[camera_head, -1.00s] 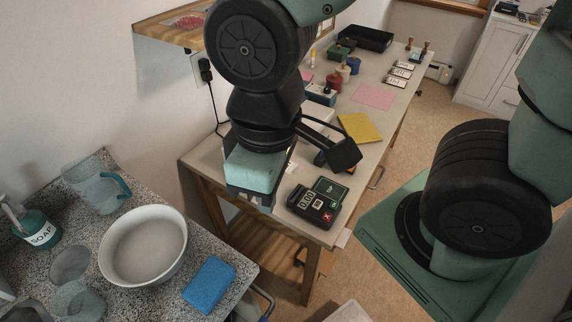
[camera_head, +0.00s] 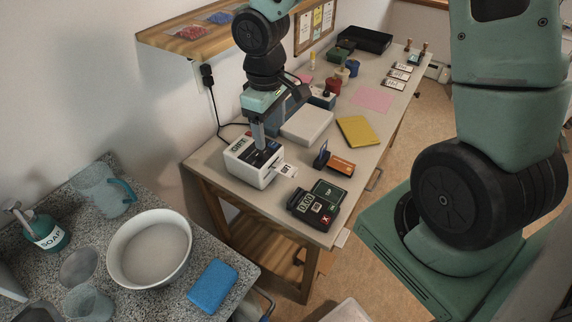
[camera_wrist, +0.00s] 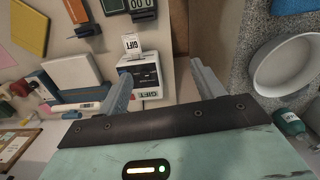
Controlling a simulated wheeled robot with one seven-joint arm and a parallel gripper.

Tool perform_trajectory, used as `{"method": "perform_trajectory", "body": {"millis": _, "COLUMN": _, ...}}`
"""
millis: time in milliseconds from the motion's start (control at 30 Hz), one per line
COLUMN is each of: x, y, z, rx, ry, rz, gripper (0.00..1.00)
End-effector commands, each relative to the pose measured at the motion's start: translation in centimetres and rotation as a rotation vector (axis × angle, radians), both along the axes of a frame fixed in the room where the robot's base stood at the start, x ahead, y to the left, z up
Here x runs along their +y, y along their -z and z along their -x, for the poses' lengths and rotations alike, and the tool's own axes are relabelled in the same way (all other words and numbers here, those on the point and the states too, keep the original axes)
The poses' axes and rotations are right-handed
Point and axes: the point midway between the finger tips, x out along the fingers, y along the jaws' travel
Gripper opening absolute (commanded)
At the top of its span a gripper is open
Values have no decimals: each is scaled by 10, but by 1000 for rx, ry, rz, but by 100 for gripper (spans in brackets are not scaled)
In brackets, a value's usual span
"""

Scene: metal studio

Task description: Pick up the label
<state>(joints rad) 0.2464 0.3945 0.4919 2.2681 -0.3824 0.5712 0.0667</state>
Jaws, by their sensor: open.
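A small white label (camera_head: 287,169) with dark print sticks out of the front slot of a white label printer (camera_head: 240,163) with a green display. My gripper (camera_head: 262,142) points down over the printer's top, behind the label. In the wrist view my gripper (camera_wrist: 162,70) has its fingers spread with nothing between them. Whether a finger touches the printer cannot be told.
A card terminal (camera_head: 316,204) stands in front on the table (camera_head: 348,222). An orange-topped box (camera_head: 341,167) and a blue item are to the label's right, with a white box (camera_head: 307,125) behind. A yellow notebook (camera_head: 359,130) lies farther right. A granite counter (camera_head: 128,219) is at left.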

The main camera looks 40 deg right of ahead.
Motion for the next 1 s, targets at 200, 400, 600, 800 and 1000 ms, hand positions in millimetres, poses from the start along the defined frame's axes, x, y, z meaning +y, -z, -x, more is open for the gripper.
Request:
{"method": "perform_trajectory", "body": {"millis": 200, "x": -63, "y": 24, "z": -38, "rx": -6, "ry": 74, "rz": -20, "gripper": 67}}
{"method": "perform_trajectory", "body": {"millis": 400, "x": -76, "y": 40, "z": -45, "rx": -10, "ry": 86, "rz": -25, "gripper": 67}}
{"method": "perform_trajectory", "body": {"millis": 600, "x": -75, "y": 78, "z": -44, "rx": -6, "ry": 83, "rz": -24, "gripper": 67}}
{"method": "perform_trajectory", "body": {"millis": 800, "x": -75, "y": 119, "z": -44, "rx": -7, "ry": 83, "rz": -23, "gripper": 67}}
{"method": "perform_trajectory", "body": {"millis": 1000, "x": -75, "y": 147, "z": -44, "rx": -10, "ry": 84, "rz": -23, "gripper": 67}}
